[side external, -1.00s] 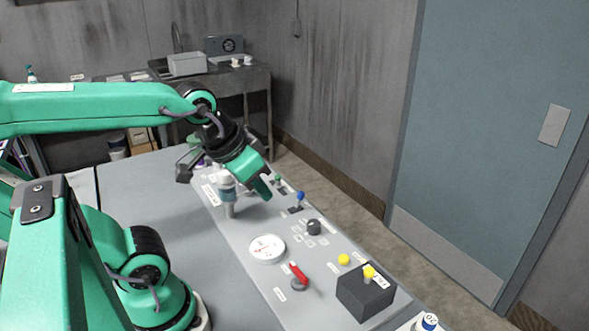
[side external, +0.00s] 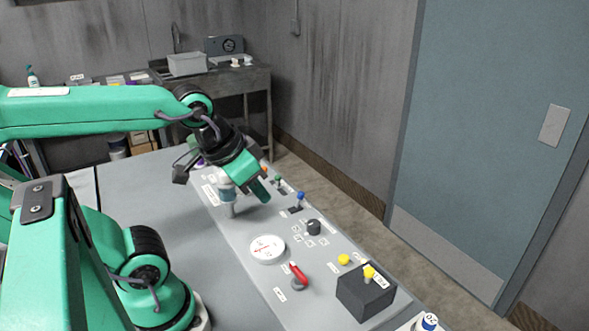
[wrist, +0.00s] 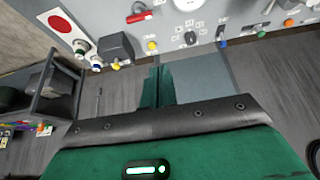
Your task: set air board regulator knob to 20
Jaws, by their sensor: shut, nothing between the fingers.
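The air board (side external: 225,235) is a long sloped grey panel with several controls. A black round knob (side external: 313,227), ringed by small labels, sits mid-panel; it also shows in the wrist view (wrist: 190,38). A round white gauge (side external: 267,248) with a red needle lies nearer the camera; its numbers are too small to read. A pale blue-grey and white cylinder (side external: 227,191) stands on the panel, partly covered by my gripper. I cannot tell for certain which is the regulator knob. My gripper (side external: 261,191) is shut and empty, above the panel beyond the black knob. Its green fingers (wrist: 158,86) are together.
A red lever (side external: 297,273), a yellow button (side external: 344,259) and a black box (side external: 365,298) with a yellow button are nearer the camera. A blue-tipped toggle (side external: 300,197) stands close to my fingers. The grey table left of the panel (side external: 165,200) is clear.

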